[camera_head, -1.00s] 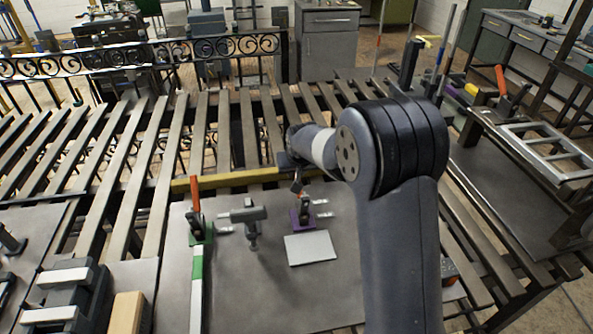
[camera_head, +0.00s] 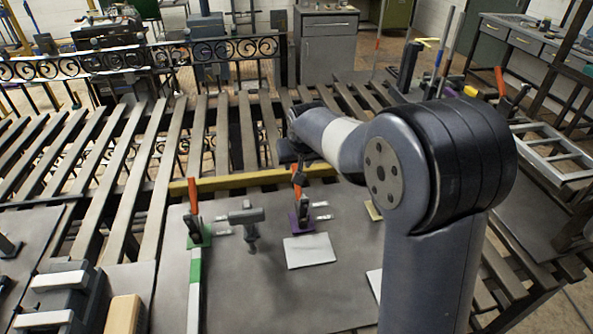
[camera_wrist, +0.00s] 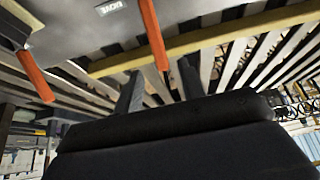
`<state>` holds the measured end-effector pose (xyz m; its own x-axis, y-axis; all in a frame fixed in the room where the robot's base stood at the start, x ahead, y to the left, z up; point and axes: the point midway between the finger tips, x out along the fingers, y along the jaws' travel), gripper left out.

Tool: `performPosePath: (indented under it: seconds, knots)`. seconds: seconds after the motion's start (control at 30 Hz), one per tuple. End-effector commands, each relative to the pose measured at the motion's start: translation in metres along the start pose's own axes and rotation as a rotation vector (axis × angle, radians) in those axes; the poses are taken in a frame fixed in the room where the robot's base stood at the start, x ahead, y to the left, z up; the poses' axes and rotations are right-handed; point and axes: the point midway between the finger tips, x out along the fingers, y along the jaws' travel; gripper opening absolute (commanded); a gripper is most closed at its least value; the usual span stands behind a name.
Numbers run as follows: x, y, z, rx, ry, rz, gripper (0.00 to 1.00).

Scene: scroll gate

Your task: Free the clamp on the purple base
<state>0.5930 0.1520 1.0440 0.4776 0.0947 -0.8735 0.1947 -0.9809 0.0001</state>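The clamp on the purple base (camera_head: 301,222) stands on the grey plate in the head view, behind a pale flat plate (camera_head: 309,251). Its orange handle (camera_head: 297,188) points up, with its upper part close to my gripper (camera_head: 296,166). My gripper comes from the right over the clamp, and its fingertips are partly hidden there. In the wrist view, my gripper (camera_wrist: 160,88) shows two dark fingers apart, with nothing clearly between them. An orange handle (camera_wrist: 152,36) ends close to the gap between them; contact cannot be told. The wrist view does not show the purple base clearly.
A similar clamp with an orange handle (camera_head: 193,196) stands on a green base (camera_head: 199,238) to the left. A grey T-shaped fixture (camera_head: 248,220) stands between the two clamps. A yellow bar (camera_head: 237,184) runs behind them.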

Motion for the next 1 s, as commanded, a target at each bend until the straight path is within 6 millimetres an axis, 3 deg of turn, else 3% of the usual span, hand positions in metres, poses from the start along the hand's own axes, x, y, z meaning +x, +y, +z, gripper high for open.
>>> performPosePath:
  seconds: [0.2,0.63,0.77,1.0]
  knots:
    - [-0.025,0.0,0.0,0.0,0.0,0.0,0.38]
    - [-0.029,0.0,0.0,0.0,-0.001,0.0,0.38]
    - [-0.022,0.0,0.0,0.0,-0.003,0.0,0.38]
    - [0.013,0.0,0.001,0.0,-0.006,0.001,0.38]
